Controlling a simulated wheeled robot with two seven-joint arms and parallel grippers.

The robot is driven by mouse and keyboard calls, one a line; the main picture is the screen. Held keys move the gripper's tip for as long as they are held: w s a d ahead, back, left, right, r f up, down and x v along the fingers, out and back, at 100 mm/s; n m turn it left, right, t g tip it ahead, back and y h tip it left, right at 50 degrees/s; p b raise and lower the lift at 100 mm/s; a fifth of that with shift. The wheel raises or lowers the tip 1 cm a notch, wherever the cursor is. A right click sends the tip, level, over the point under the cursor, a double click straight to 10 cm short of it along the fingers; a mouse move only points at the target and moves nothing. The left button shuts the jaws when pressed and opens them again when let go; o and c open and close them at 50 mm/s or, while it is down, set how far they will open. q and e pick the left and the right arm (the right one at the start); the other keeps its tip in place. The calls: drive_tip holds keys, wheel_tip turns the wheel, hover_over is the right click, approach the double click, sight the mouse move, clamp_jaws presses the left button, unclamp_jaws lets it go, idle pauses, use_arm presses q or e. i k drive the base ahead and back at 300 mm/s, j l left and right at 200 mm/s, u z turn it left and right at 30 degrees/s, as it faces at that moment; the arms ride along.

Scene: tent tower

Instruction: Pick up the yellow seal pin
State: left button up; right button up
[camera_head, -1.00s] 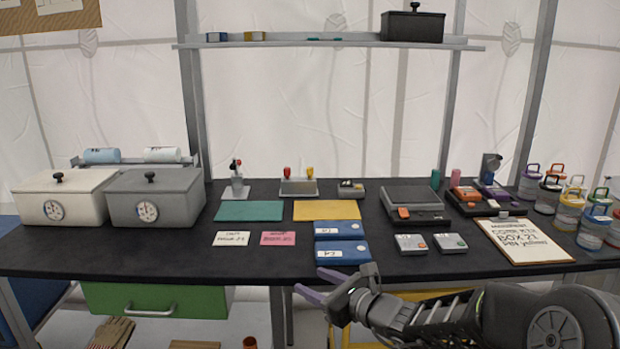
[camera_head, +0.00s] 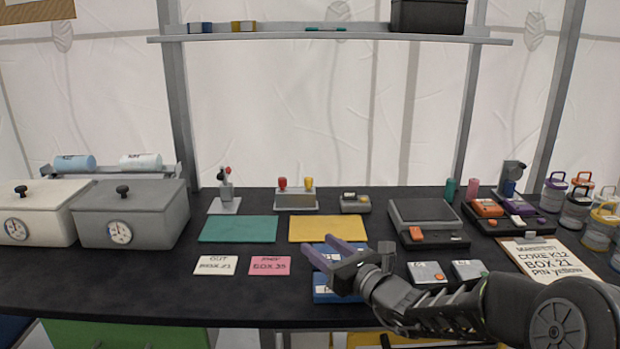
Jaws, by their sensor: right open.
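The yellow seal pin (camera_head: 308,183) stands upright beside a red pin (camera_head: 282,183) in a small grey metal holder (camera_head: 296,200) at the back middle of the table. My right gripper (camera_head: 324,250) is open and empty. It is above the blue boxes in front of the yellow mat, nearer to me than the holder and clear of the pin. It partly hides the blue boxes (camera_head: 330,294). My left gripper is not in view.
A yellow mat (camera_head: 326,229) and a green mat (camera_head: 238,229) lie in front of the holder. A small dark device (camera_head: 355,204) stands right of it. A grey scale (camera_head: 427,218) and clipboard (camera_head: 548,258) are further right. Lidded grey (camera_head: 130,215) and white boxes stand left.

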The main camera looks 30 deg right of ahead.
sight(308, 181)
drive_tip(key=i+l, duration=0.75)
drive_tip(key=i, duration=0.1)
